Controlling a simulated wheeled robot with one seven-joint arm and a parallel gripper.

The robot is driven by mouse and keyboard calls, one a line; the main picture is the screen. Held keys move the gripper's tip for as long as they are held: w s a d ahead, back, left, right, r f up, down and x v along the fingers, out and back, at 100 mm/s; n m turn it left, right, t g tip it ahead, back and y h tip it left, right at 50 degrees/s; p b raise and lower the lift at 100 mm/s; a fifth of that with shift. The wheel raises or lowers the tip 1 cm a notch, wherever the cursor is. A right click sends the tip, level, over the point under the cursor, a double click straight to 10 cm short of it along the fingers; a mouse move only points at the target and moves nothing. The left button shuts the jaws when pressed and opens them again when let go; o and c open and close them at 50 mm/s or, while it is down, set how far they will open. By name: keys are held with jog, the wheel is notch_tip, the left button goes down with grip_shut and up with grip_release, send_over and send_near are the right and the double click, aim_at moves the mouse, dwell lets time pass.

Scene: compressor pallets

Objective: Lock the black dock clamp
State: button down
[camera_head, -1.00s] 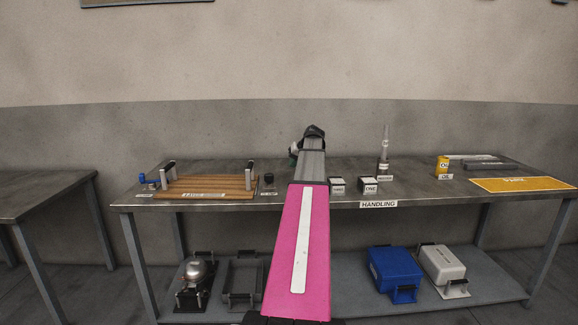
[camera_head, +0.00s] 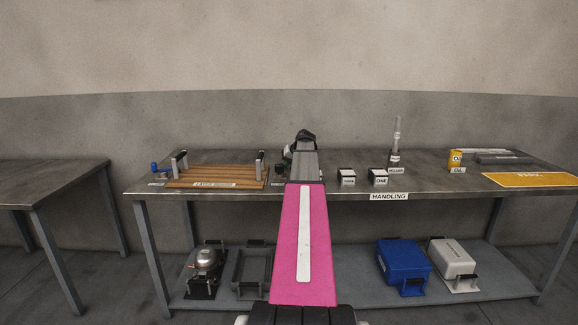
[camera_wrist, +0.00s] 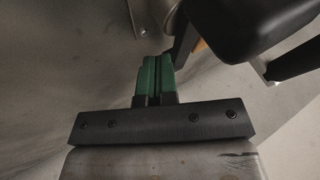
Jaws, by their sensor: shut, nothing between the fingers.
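My gripper shows in the wrist view as green fingers (camera_wrist: 155,75) pressed together, shut and empty. The black dock clamp cannot be made out for certain. A large rounded black part (camera_wrist: 245,25) is close to the fingers at the upper right of the wrist view, with a dark bar beside it. I cannot tell whether it is the clamp or whether the fingers touch it.
The wooden pallet (camera_head: 190,183) has upright posts and a blue-handled part (camera_head: 156,168) at its left. Two small blocks (camera_head: 347,177), a bottle (camera_head: 394,160), a yellow can (camera_head: 455,158) and a yellow mat (camera_head: 530,180) are to the right. Boxes, including a blue one (camera_head: 403,262), sit below.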

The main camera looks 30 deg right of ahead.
jog(key=shift+w+a+n+y, duration=0.1)
jog(key=shift+w+n+y, duration=0.3)
jog(key=shift+n, duration=0.4)
jog(key=shift+w+a+n+g+y, duration=0.15)
jog(key=shift+w+n+g+y, duration=0.3)
jog(key=shift+n, duration=0.35)
jog(key=n, duration=0.1)
jog(key=n+g+y, duration=0.1)
jog(key=shift+w+a+n, duration=0.35)
jog(key=shift+a+n, duration=0.05)
jog(key=shift+w+a, duration=0.25)
jog(key=shift+a, duration=0.55)
jog(key=shift+w+a, duration=0.2)
jog(key=shift+a, duration=0.75)
jog(key=shift+w, duration=0.1)
